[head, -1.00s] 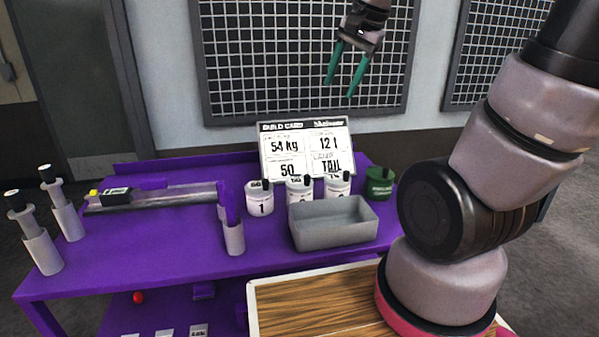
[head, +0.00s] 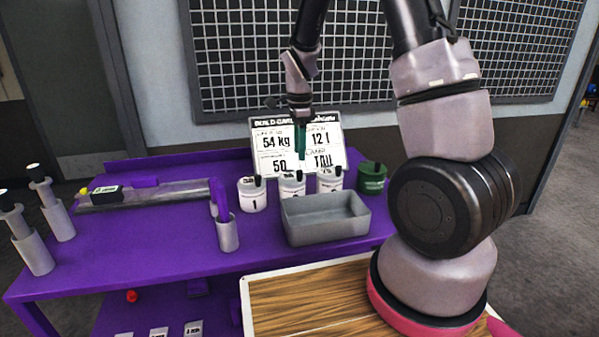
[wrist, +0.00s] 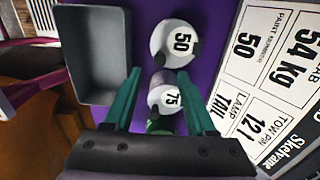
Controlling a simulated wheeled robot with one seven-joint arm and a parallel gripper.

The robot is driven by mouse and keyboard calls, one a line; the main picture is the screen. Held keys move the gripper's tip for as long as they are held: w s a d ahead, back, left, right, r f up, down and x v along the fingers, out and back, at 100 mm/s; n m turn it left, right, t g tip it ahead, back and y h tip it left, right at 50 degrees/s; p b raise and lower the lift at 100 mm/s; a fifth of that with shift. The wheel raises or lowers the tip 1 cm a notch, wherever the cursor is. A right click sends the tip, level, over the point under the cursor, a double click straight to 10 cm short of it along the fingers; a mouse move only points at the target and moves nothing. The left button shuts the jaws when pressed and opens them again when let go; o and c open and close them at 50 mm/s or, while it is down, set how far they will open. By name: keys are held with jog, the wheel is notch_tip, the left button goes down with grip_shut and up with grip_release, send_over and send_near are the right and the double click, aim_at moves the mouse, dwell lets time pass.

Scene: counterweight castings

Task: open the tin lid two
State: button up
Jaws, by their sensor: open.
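Tin two (head: 292,188) is the second of three white tins in a row on the purple bench, its front partly behind the tray. Its number is hard to read. A dark knob stands by its lid. My gripper (head: 301,155) hangs above the row near tin two, green fingers pointing down. In the wrist view the fingers (wrist: 160,74) are apart with nothing held. A white lid marked 50 (wrist: 180,42), seemingly tin two's, lies beyond the fingertips. A lid marked 75 (wrist: 167,97) shows between the fingers. Contact is not visible.
Tin one (head: 252,195) stands left, another white tin (head: 330,180) and a green tin (head: 372,178) right. A grey tray (head: 325,228) sits in front, also in the wrist view (wrist: 95,50). The build card (head: 297,146) stands close behind. A purple-handled holder (head: 227,235) stands left.

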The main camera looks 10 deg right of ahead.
aim_at(300, 171)
notch_tip(300, 171, down, 8)
jog(key=shift+r, duration=0.1)
grip_shut()
dwell(1.6)
